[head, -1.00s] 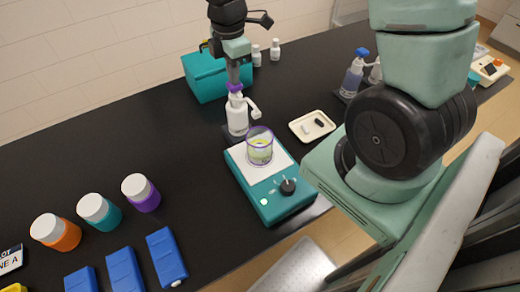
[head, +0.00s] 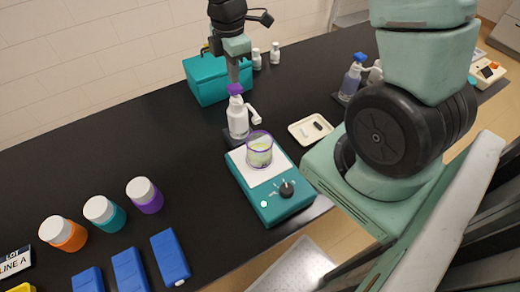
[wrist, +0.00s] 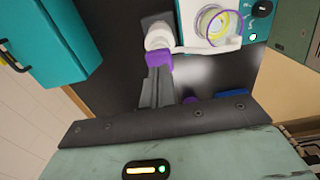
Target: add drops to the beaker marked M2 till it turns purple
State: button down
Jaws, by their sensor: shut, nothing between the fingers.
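A clear beaker (head: 259,152) with a purple rim band stands on the white top of a teal stirrer (head: 273,196). It holds pale yellow liquid, not purple; no M2 mark is readable. It also shows in the wrist view (wrist: 216,24). Behind it stands a white dispenser bottle (head: 238,122) with a purple top (head: 235,89) and a side spout (head: 254,116) reaching toward the beaker. My gripper (head: 235,82) is shut and empty, pointing down right over the purple top. In the wrist view its fingertips (wrist: 157,72) are at the purple top; whether they touch is unclear.
A teal box (head: 207,80) stands behind the bottle. A cream tray (head: 297,132) lies right of the beaker. Another dispenser with a blue top (head: 361,57) is farther right. Jars with orange, teal and purple bodies (head: 145,195) and blue cases (head: 170,257) stand left; black bench between is clear.

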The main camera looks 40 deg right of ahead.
dwell(0.5)
notch_tip(320, 180, up, 6)
jog(key=p, duration=0.6)
dwell(0.4)
jog(key=s+a+f+m+b, duration=0.2)
jog(key=s+a+m+b, duration=0.2)
jog(key=s+a, duration=0.5)
jog(key=s+a+f+m+b, duration=0.3)
jog(key=s+a+b, duration=0.6)
jog(key=s, duration=0.3)
jog(key=shift+a+f+m+y, duration=0.2)
jog(key=shift+m+y, duration=0.1)
jog(key=shift+m, duration=0.2)
jog(key=shift+w, duration=0.1)
dwell(3.1)
